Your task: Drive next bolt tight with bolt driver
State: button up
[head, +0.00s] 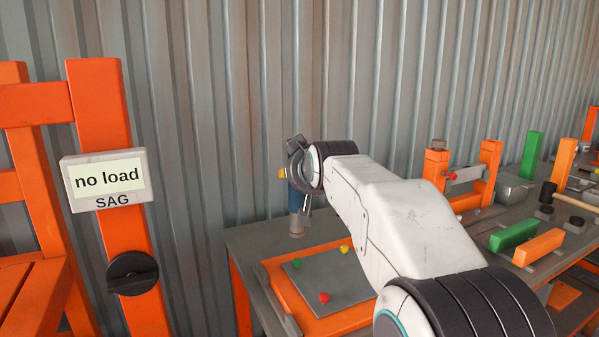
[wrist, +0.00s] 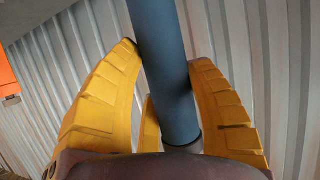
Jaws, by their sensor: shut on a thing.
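My gripper (head: 290,174) is at the end of my outstretched arm, over the far left corner of the bench. Its yellow fingers (wrist: 165,95) are closed around the blue cylindrical body of what looks like the bolt driver (wrist: 160,60). In the head view the driver (head: 296,198) hangs upright below my wrist, with a grey lower end by the bench corner. I cannot tell whether that end touches the bench. Small red (head: 324,298), green (head: 297,263) and yellow (head: 345,248) round pieces sit on a grey plate (head: 312,277); whether they are bolt heads is unclear.
The plate lies on an orange board (head: 340,322) on the bench (head: 248,238). An orange post frame (head: 487,170), green and orange blocks and a grey bin (head: 512,190) stand to the right. An orange chair-like frame with a "no load" SAG display (head: 105,180) is at left. A corrugated wall is behind.

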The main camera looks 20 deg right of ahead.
jog(key=shift+s+a+f, duration=0.15)
jog(key=shift+a+f, duration=0.05)
jog(key=shift+d, duration=0.2)
jog(key=shift+a+f, duration=0.1)
jog(key=shift+f, duration=0.15)
